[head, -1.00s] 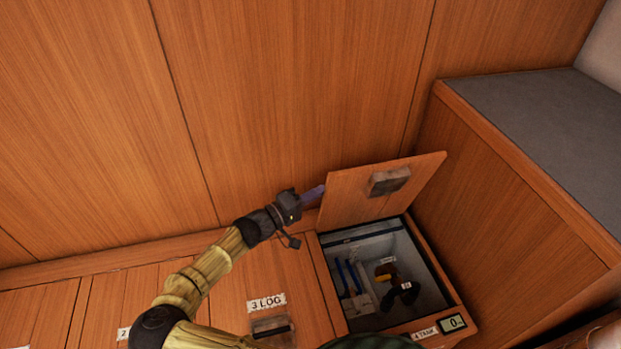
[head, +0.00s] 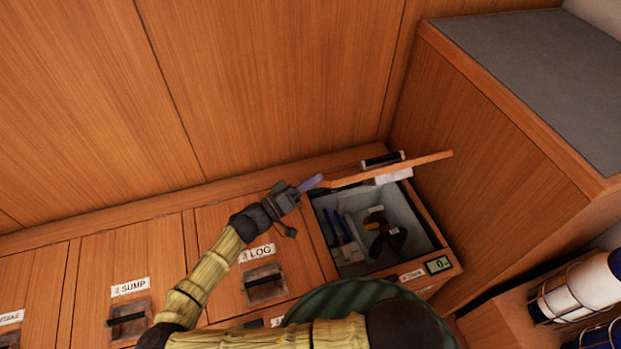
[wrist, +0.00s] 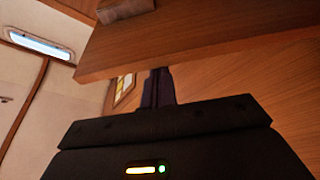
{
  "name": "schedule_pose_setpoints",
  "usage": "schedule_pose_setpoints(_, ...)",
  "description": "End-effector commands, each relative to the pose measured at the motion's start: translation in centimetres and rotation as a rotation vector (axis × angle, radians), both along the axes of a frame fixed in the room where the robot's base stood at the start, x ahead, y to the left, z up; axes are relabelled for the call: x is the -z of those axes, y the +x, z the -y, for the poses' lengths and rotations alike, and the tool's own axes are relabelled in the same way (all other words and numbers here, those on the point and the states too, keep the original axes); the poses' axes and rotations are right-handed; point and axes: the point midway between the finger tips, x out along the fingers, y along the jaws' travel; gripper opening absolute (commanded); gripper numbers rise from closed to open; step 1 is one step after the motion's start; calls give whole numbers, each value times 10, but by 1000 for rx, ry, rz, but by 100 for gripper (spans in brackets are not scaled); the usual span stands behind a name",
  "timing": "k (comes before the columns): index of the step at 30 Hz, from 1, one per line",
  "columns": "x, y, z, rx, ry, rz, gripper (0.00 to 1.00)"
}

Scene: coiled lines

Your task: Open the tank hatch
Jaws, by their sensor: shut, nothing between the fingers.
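The tank hatch (head: 425,161) stands raised at the right in the head view, seen almost edge-on, with a dark handle on it. The open tank compartment (head: 413,202) below it shows grey walls, blue strips and a dark fitting with a yellow-brown part. Its label and a small display (head: 438,264) sit on the front edge. My gripper (head: 314,181) is shut and empty at the left edge of the hatch. In the wrist view the closed fingers (wrist: 158,88) point up to the lid's underside edge (wrist: 190,45); I cannot tell whether they touch it.
The log hatch (head: 270,235) and sump hatch (head: 118,262) lie closed to the left. A wooden wall rises behind. A grey-topped wooden block (head: 520,90) stands to the right. Caged bottles (head: 580,290) are at the lower right.

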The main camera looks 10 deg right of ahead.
Motion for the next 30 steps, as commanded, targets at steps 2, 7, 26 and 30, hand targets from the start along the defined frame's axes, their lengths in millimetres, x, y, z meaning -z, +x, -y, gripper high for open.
schedule_pose_setpoints(2, 0, 0, 0, -1, 1, 0, 0)
schedule_pose_setpoints(7, 0, 0, -1, -2, 0, -2, 0)
schedule_pose_setpoints(26, 16, -28, -75, -7, 2, -2, 0)
schedule_pose_setpoints(30, 23, -39, -100, -5, 3, -2, 0)
